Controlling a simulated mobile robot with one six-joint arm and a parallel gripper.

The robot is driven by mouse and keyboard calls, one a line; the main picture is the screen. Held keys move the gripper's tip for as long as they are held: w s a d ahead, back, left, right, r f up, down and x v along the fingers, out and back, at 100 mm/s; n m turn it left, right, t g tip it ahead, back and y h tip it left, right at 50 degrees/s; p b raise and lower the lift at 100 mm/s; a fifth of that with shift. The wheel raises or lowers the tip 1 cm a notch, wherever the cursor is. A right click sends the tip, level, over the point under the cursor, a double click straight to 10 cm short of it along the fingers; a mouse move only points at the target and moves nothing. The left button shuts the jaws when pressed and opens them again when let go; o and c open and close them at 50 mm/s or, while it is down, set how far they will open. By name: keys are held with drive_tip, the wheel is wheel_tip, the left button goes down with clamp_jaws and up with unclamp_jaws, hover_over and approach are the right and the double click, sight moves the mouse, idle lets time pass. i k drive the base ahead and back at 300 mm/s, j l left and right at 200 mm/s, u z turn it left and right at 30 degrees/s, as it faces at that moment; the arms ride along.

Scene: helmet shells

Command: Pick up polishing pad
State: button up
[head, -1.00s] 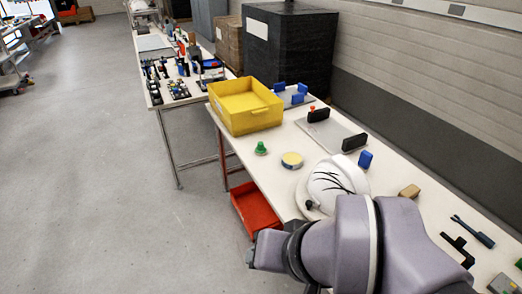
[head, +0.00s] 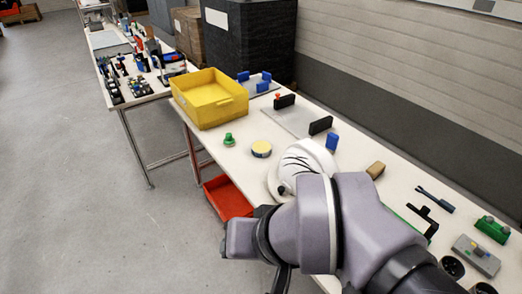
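A round disc with a yellow side and pale top (head: 261,148) lies flat on the white workbench; it looks like the polishing pad, though I cannot be sure. A white helmet shell (head: 312,155) with dark stripes stands just right of it. My arm's grey links fill the lower middle, in front of part of the shell. My gripper is not visible, so whether it is open or holds anything cannot be seen.
A yellow bin (head: 210,98) stands at the bench's far end, with a small green-knobbed item (head: 229,139) near it. A tan block (head: 376,170), a dark blue tool (head: 436,199) and a grey-green fixture (head: 477,255) lie to the right. A red bin (head: 228,197) sits below the bench.

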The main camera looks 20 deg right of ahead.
sight(229, 141)
drive_tip(key=i+j+z, duration=0.5)
drive_tip(key=i, duration=0.25)
drive_tip(key=i+j+z, duration=1)
drive_tip(key=i+j, duration=0.15)
drive_tip(key=j, duration=0.3)
